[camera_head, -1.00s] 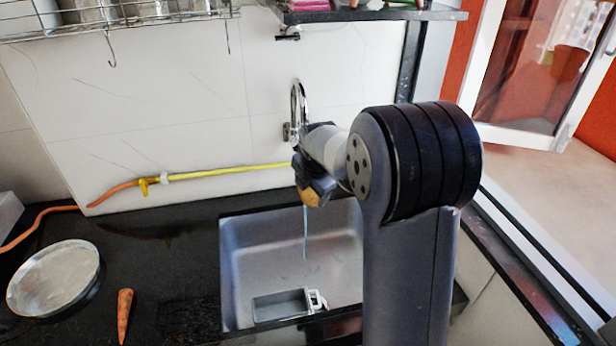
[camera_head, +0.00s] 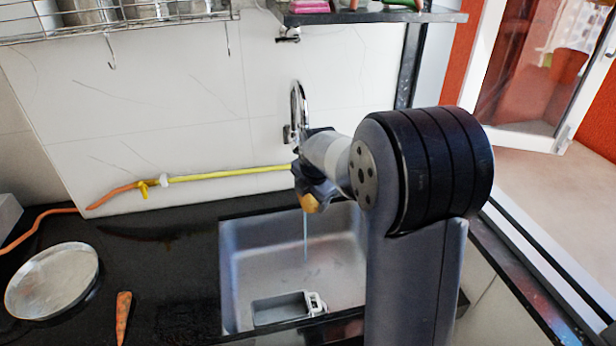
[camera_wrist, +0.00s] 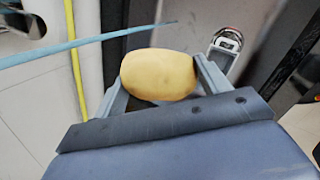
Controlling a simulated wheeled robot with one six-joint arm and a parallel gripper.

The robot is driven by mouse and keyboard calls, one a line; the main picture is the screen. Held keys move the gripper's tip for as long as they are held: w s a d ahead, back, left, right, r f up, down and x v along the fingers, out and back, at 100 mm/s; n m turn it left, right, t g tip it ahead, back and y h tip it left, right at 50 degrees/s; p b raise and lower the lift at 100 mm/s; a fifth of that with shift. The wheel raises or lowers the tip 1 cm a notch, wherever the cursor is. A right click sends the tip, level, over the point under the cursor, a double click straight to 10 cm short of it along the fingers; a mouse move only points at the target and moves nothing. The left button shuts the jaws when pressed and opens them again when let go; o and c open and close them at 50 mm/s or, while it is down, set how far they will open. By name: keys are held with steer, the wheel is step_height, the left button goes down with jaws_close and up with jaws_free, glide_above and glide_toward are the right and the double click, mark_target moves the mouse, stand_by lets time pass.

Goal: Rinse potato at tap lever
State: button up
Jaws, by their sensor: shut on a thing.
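The potato (camera_wrist: 158,75) is yellow and sits between the two fingers of my gripper (camera_wrist: 160,85), which is shut on it. In the head view the potato (camera_head: 309,203) shows under my wrist, above the sink (camera_head: 240,270). The chrome tap (camera_head: 297,105) rises on the wall behind my gripper, and its lower part is partly hidden by my arm. A thin blue stream of water (camera_head: 305,235) falls into the sink beneath the potato.
A grey box-like item (camera_head: 285,308) lies in the sink. A carrot (camera_head: 123,316) and a round metal plate (camera_head: 52,280) lie on the black counter at left. A yellow hose (camera_head: 220,175) runs along the wall. A shelf (camera_head: 370,16) hangs above the tap.

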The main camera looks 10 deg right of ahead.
mark_target(307, 205)
stand_by(0.5)
steer(key=shift+s+a+r+p, duration=0.3)
steer(key=shift+s+r, duration=0.35)
steer(key=shift+s, duration=0.15)
steer(key=shift+s+a+r+p, duration=0.25)
steer(key=shift+s+r+p, duration=0.05)
steer(key=shift+s+r, duration=0.45)
steer(key=shift+s+a+r+p, duration=0.3)
steer(key=shift+s+r, duration=0.3)
steer(key=shift+s, duration=0.25)
